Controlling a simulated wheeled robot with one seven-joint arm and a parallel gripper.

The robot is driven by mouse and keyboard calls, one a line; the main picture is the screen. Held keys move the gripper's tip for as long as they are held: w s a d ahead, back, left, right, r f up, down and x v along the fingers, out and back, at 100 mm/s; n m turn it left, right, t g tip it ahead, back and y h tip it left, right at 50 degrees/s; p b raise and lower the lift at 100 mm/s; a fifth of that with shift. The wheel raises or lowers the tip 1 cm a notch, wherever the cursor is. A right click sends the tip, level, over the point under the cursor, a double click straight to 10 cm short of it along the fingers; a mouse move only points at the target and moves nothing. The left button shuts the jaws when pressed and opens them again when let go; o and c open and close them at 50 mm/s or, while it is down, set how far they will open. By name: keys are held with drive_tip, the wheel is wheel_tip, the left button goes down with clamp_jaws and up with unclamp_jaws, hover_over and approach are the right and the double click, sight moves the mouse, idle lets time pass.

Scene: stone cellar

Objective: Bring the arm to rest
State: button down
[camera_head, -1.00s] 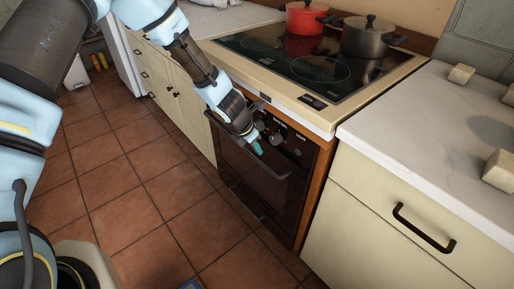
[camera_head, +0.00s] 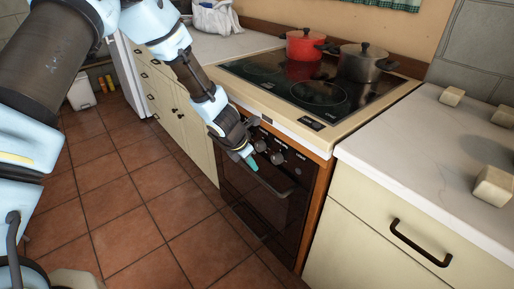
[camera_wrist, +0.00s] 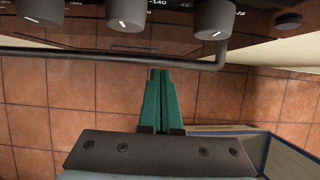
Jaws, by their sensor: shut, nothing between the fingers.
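My gripper (camera_head: 251,162) is in front of the oven (camera_head: 270,200), near its knobs and the left part of its door handle. In the wrist view my gripper (camera_wrist: 160,76) shows two green fingers pressed together with nothing between them. Their tips lie just below the dark handle bar (camera_wrist: 100,53) in that picture; I cannot tell whether they touch it. The oven knobs (camera_wrist: 213,18) show along the top of the wrist view. My arm reaches in from the upper left in the head view.
A red pot (camera_head: 303,45) and a grey pot (camera_head: 362,62) stand on the cooktop (camera_head: 290,95). Pale blocks (camera_head: 494,185) lie on the right counter (camera_head: 410,140). A blue-edged box (camera_wrist: 290,155) shows at lower right in the wrist view. The tiled floor (camera_head: 150,200) in front is open.

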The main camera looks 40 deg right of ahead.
drive_tip(key=r, duration=0.2)
drive_tip(key=d+r+p, duration=0.1)
drive_tip(key=r, duration=0.1)
drive_tip(key=d+r+p, duration=0.1)
drive_tip(key=r, duration=0.1)
drive_tip(key=shift+s+d+r, duration=0.1)
drive_tip(key=shift+r, duration=0.05)
drive_tip(key=w+a+r+m+t+y, duration=0.1)
drive_tip(key=w+a+r+m, duration=0.4)
drive_tip(key=a, duration=0.6)
drive_tip(key=w+a+r+m+t, duration=0.1)
drive_tip(key=w+a+r+m, duration=0.2)
drive_tip(key=w+a+r, duration=0.6)
drive_tip(key=s+a+r+m+y, duration=0.1)
drive_tip(key=s+a+m, duration=0.1)
drive_tip(key=a, duration=0.8)
drive_tip(key=s+a+r+m+y, duration=0.1)
drive_tip(key=s+a+m, duration=0.2)
drive_tip(key=a, duration=0.8)
drive_tip(key=s+a+r+m+y, duration=0.1)
drive_tip(key=a+m, duration=0.4)
drive_tip(key=a, duration=0.5)
drive_tip(key=shift+s+a+r+y, duration=0.25)
drive_tip(key=shift+s+r+y, duration=0.05)
drive_tip(key=shift+s+r, duration=0.35)
